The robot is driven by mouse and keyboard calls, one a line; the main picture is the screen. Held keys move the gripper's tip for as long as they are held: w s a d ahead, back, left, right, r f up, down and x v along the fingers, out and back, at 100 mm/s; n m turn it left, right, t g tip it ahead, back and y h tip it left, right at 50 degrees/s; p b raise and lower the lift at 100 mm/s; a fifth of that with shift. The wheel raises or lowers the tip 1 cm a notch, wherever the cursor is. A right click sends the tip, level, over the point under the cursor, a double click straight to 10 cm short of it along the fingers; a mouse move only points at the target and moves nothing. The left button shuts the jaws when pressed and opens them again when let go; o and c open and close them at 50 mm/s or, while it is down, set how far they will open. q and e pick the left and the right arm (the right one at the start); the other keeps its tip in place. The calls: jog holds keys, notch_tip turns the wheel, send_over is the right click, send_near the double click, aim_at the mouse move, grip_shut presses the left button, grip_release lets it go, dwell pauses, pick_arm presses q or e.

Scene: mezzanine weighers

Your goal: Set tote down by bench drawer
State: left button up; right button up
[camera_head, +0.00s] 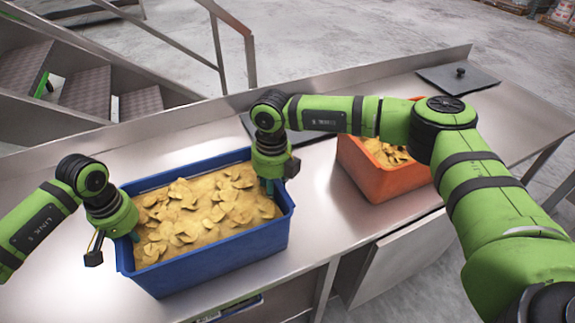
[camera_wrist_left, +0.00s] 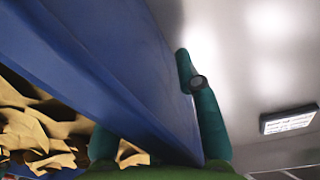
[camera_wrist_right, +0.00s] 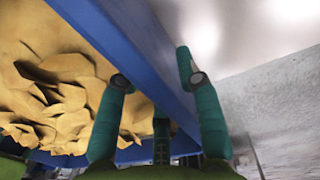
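A blue tote (camera_head: 215,254) filled with yellow chip-like pieces (camera_head: 200,215) is at the left part of the steel bench. It looks level; I cannot tell whether its base touches the bench top. My left gripper (camera_head: 133,236) is shut on the tote's left wall; in the left wrist view, one finger lies against the outside of the wall (camera_wrist_left: 110,75) and the other is mostly hidden behind it. My right gripper (camera_head: 268,186) is shut on the right wall, one finger inside and one outside. An open drawer-like part (camera_head: 237,308) shows below the bench's front edge, partly cut off.
An orange tote (camera_head: 375,182) with similar pieces stands to the right, partly behind my right arm. A dark plate with a knob (camera_head: 458,78) lies at the back right of the bench (camera_head: 330,245). Metal stairs (camera_head: 85,90) and a railing rise behind at left.

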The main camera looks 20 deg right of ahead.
pick_arm(q)
jog(key=shift+r, duration=0.35)
pick_arm(e)
jog(key=shift+w, duration=0.1)
pick_arm(q)
jog(key=r, duration=1.1)
jog(key=shift+a, duration=0.2)
pick_arm(e)
jog(key=shift+r, duration=0.1)
pick_arm(q)
jog(key=shift+r, duration=0.15)
pick_arm(e)
jog(key=shift+r, duration=0.2)
jog(key=r, duration=1.1)
jog(key=shift+d+r, duration=0.2)
jog(key=shift+r, duration=0.05)
pick_arm(q)
jog(key=shift+s, duration=0.15)
